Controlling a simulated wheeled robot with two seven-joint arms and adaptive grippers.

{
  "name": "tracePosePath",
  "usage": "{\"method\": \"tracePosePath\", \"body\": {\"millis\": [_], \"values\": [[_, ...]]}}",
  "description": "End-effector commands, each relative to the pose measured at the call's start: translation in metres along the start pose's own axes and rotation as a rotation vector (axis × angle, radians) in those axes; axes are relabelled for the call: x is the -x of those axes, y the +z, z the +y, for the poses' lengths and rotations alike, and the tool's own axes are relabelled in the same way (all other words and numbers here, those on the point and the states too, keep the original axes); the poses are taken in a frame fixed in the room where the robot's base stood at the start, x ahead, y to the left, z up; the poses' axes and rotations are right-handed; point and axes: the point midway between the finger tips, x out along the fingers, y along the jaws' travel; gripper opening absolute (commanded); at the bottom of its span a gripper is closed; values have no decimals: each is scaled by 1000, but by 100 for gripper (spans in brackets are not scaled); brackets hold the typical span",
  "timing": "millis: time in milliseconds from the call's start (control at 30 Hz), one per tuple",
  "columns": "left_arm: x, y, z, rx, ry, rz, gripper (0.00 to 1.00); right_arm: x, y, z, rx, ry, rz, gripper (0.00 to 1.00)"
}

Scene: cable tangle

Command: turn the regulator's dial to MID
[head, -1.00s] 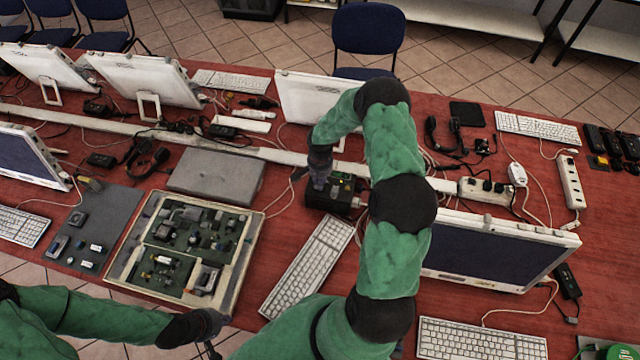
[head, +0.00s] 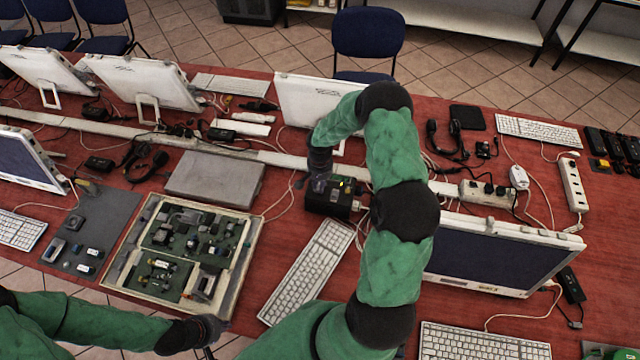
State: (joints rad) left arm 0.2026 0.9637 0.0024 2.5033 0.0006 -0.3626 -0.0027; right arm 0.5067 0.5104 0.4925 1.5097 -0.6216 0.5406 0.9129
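The regulator (head: 327,203) is a small black box on the red table, just left of my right arm, with a small yellow patch on its top. My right gripper (head: 319,181) points down at the left part of its top. The gripper covers the dial, so the dial's setting cannot be read. The fingers are too small and dark to tell whether they are open or shut on the dial. My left gripper (head: 212,342) is at the bottom, in front of the tray of electronic parts and away from the regulator. Its fingers are not clear.
A white keyboard (head: 307,270) lies in front of the regulator. A grey closed case (head: 215,178) and the open parts tray (head: 247,240) are to its left. A white monitor (head: 305,101) stands behind it, another (head: 500,255) to the right. Cables lie around it.

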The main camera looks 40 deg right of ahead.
Motion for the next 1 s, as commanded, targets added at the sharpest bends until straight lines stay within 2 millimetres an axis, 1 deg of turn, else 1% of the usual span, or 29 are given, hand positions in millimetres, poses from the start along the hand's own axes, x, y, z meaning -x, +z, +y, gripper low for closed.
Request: {"method": "tracePosePath", "body": {"millis": [33, 67, 100, 400, 533, 667, 900, 1000], "values": [[0, 0, 0, 0, 0, 0, 0, 0, 0, 0, 0, 0, -1, 36], [0, 0, 0, 0, 0, 0, 0, 0, 0, 0, 0, 0, -1, 45], [0, 0, 0, 0, 0, 0, 0, 0, 0, 0, 0, 0, -1, 46], [0, 0, 0, 0, 0, 0, 0, 1, 0, 0, -1, 0, 0, 46], [0, 0, 0, 0, 0, 0, 0, 9, -1, 0, -1, -1, 2, 46], [0, 0, 0, 0, 0, 0, 0, 29, -1, -1, 0, -2, 4, 46], [0, 0, 0, 0, 0, 0, 0, 77, -1, -1, 0, -2, 4, 46], [0, 0, 0, 0, 0, 0, 0, 94, -1, -1, 0, -2, 3, 46]]}}
